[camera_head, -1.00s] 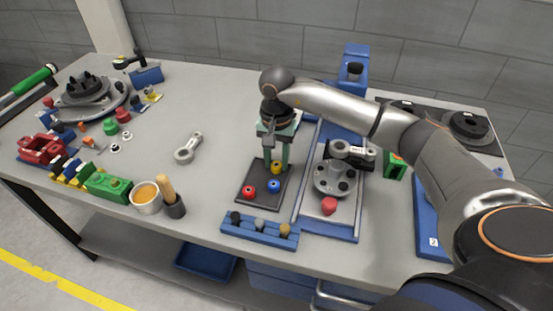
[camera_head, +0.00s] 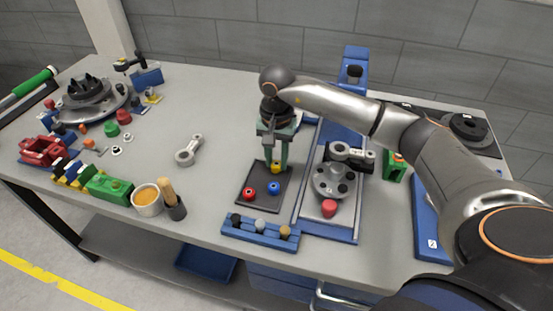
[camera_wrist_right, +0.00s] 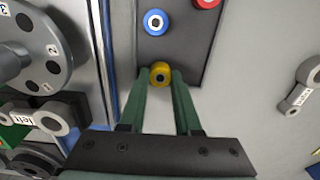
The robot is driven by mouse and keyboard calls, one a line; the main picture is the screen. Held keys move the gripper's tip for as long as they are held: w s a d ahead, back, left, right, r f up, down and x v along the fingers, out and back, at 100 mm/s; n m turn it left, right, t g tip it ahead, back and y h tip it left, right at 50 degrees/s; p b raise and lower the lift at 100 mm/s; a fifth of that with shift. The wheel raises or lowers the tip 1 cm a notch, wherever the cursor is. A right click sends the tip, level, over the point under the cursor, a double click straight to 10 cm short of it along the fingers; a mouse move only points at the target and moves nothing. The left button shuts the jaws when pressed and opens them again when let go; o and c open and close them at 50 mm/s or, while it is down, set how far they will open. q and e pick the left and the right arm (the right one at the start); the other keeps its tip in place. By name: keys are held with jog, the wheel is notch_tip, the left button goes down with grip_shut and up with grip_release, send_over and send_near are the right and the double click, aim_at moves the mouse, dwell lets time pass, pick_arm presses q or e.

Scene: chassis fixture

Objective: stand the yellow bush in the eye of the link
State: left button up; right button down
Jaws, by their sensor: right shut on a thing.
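The yellow bush (camera_head: 277,167) is at the back of the dark tray (camera_head: 262,205). My right gripper (camera_head: 277,162) points down over it and is shut on it. In the right wrist view the bush (camera_wrist_right: 160,74) sits between the two green fingertips, at the tray's edge. I cannot tell if it still touches the tray. One grey link (camera_head: 188,151) lies flat on the bare table to the left, with an eye at each end. Another grey link (camera_head: 350,153), marked "left" in the right wrist view (camera_wrist_right: 38,118), is at the round fixture. My left gripper is not in view.
A red bush (camera_head: 248,191) and a blue bush (camera_head: 274,187) stand on the tray. A blue rack (camera_head: 260,233) is in front. The round grey fixture (camera_head: 333,182) stands right of the tray, a red part (camera_head: 329,207) before it. Table between tray and left link is clear.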

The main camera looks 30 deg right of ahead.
aim_at(276, 164)
jog(key=shift+r+p, duration=1)
jog(key=shift+r, duration=1)
